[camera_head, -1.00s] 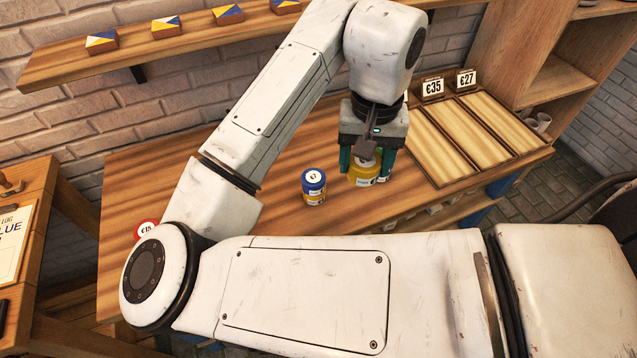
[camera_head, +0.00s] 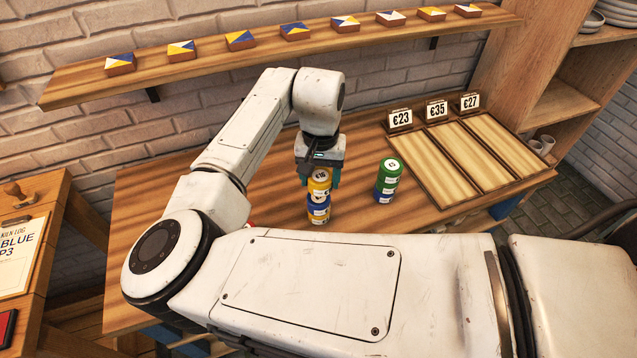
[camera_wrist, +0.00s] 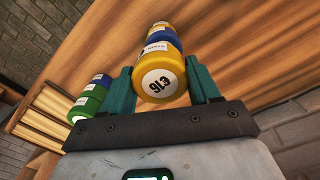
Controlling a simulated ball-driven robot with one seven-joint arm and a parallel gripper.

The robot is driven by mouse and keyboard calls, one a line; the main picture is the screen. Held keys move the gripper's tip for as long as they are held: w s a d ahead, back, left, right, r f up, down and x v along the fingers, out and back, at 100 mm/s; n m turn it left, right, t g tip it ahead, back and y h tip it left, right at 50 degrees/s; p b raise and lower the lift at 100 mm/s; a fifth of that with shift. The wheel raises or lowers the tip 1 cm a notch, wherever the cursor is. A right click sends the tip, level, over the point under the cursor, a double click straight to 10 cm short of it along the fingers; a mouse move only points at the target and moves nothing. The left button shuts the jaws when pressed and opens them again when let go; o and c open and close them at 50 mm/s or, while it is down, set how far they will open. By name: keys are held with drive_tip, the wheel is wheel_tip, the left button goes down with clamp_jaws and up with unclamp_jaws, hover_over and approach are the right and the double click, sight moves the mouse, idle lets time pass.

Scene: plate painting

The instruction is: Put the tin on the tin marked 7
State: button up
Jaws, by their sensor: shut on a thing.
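My gripper (camera_head: 320,178) is shut on a yellow tin (camera_head: 318,186), with one finger on each side of it. The wrist view shows the fingers (camera_wrist: 164,84) around this yellow tin (camera_wrist: 160,78), its white lid carrying a dark mark I cannot read surely. Right below it in the head view is a blue tin (camera_head: 319,208), with a yellow part (camera_head: 319,219) under that. The held tin is lined up over the blue one; I cannot tell whether they touch. No 7 is legible, as the blue tin's top is hidden.
A green tin (camera_head: 388,165) stands on a blue one (camera_head: 384,197) to the right; the green stack also shows in the wrist view (camera_wrist: 88,100). Beyond are wooden trays (camera_head: 435,168) with price signs (camera_head: 437,110). A shelf of painted tiles (camera_head: 240,40) runs along the wall.

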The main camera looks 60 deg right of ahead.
sight(319, 186)
drive_tip(key=shift+w+f, duration=0.3)
drive_tip(key=shift+f, duration=0.05)
drive_tip(key=shift+f+p, duration=0.4)
drive_tip(key=shift+f, duration=1.1)
drive_tip(key=shift+f, duration=0.1)
drive_tip(key=o, duration=1.1)
drive_tip(key=shift+o, duration=0.2)
wheel_tip(319, 186, up, 12)
drive_tip(key=shift+r+b, duration=0.1)
drive_tip(key=shift+b, duration=0.65)
